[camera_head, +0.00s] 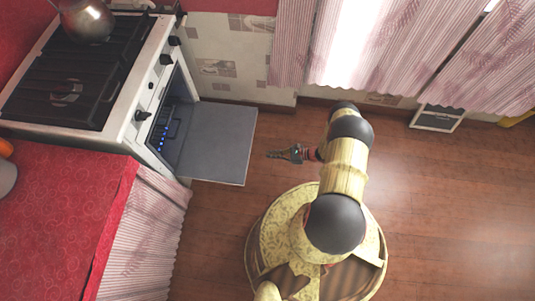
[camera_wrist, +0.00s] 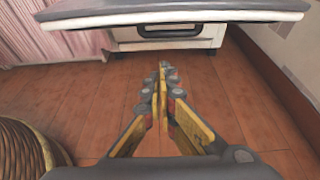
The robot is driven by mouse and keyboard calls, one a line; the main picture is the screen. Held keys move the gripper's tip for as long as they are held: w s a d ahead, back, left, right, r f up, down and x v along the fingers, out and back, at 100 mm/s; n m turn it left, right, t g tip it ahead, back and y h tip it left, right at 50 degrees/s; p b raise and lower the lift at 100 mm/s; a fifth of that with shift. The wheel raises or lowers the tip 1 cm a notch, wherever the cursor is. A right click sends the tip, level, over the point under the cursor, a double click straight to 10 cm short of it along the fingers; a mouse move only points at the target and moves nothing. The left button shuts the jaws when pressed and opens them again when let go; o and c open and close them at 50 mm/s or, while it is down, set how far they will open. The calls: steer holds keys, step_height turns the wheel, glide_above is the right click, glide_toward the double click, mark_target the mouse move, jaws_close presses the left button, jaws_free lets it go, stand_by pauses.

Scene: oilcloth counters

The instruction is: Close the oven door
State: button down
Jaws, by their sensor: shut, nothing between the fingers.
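The oven (camera_head: 143,112) is white with a black hob, at the left in the head view. Its grey door (camera_head: 218,143) is folded down and sticks out level over the floor. My gripper (camera_head: 272,154) is to the right of the door's outer edge, apart from it, and points at it. In the wrist view the door (camera_wrist: 170,14) crosses the top, with the oven's lower front and drawer (camera_wrist: 168,45) beneath it. My gripper (camera_wrist: 163,68) is shut and empty there, its fingertips together over the floor.
A metal pot (camera_head: 86,20) stands on the hob. A red counter (camera_head: 60,215) with a striped curtain (camera_head: 147,235) adjoins the oven. A tiled wall (camera_head: 222,60) runs behind. The wooden floor (camera_head: 215,215) between my base and the oven is clear.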

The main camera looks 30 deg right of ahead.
steer(key=b+x, duration=0.2)
steer(key=x, duration=0.6)
steer(key=shift+w+a+r+b, duration=0.1)
steer(key=shift+a+r+b, duration=0.1)
steer(key=shift+r, duration=0.75)
steer(key=shift+w+a+r+b, duration=0.1)
steer(key=shift+a+r+b, duration=0.05)
steer(key=shift+r, duration=0.8)
steer(key=shift+r, duration=0.1)
